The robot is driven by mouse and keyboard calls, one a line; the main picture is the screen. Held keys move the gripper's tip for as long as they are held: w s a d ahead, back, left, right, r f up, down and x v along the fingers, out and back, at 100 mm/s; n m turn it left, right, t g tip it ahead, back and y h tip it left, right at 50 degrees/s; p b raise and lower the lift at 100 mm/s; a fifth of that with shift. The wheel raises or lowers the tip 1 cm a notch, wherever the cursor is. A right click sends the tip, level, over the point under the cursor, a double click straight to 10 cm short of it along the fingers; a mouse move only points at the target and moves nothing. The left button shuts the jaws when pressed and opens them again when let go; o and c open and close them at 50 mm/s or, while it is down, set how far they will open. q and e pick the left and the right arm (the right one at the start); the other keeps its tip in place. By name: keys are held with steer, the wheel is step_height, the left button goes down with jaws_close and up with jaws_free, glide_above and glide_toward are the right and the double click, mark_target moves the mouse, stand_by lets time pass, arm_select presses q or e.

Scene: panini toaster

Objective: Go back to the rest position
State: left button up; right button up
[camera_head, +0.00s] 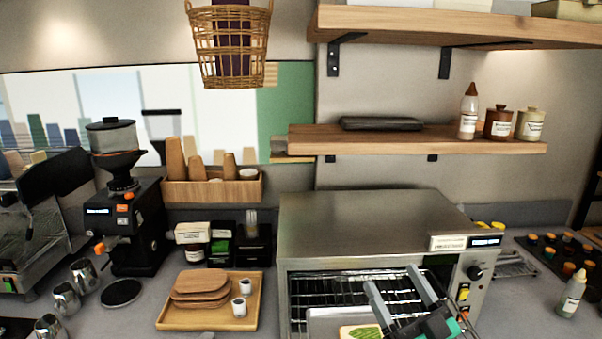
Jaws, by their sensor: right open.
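My right gripper (392,278) is at the bottom right of the head view, in front of the toaster's open front. Its two grey fingers are apart, with nothing seen between them. The toaster (365,222) is a steel box on the counter, with wire racks (330,290) showing inside. A light tray (322,318) is at its front, by the lower edge of the picture. A piece of food with a green top (361,332) lies there, partly cut off by the picture edge. My left gripper is not in view.
A wooden tray (190,318) with boards and two small cups lies left of the toaster. A coffee grinder (130,220) and metal jugs (82,272) stand further left. A squeeze bottle (571,295) stands at the right. Shelves (400,138) hang above the toaster.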

steer(key=s+d+f+m+g+h, duration=0.2)
steer(key=d+f+g+h, duration=0.15)
steer(key=f, duration=0.35)
steer(key=s+d+f+m+g+h, duration=0.2)
steer(key=f+h, duration=0.2)
steer(key=f, duration=0.3)
steer(key=s+d+f+m+g+h, duration=0.1)
steer(key=d+f+m+g+h, duration=0.2)
steer(key=f, duration=0.4)
steer(key=s+a+f+n+g, duration=0.1)
steer(key=s+f+n+g, duration=0.1)
steer(key=s+f+g, duration=0.6)
steer(key=s+a+f+n+g, duration=0.15)
steer(key=s+f, duration=0.45)
steer(key=s, duration=0.6)
step_height(320, 180, down, 38)
steer(key=s+g+b, duration=0.1)
steer(key=g+b, duration=0.1)
steer(key=b, duration=0.4)
steer(key=s+d+f+b, duration=0.2)
steer(key=s+f, duration=0.7)
steer(key=f, duration=0.2)
steer(key=s+d+f+n+g+b, duration=0.1)
steer(key=s+d+f+b, duration=0.1)
steer(key=s+f, duration=0.7)
step_height(320, 180, down, 3)
steer(key=shift+s+r, duration=0.15)
steer(key=shift+s, duration=0.1)
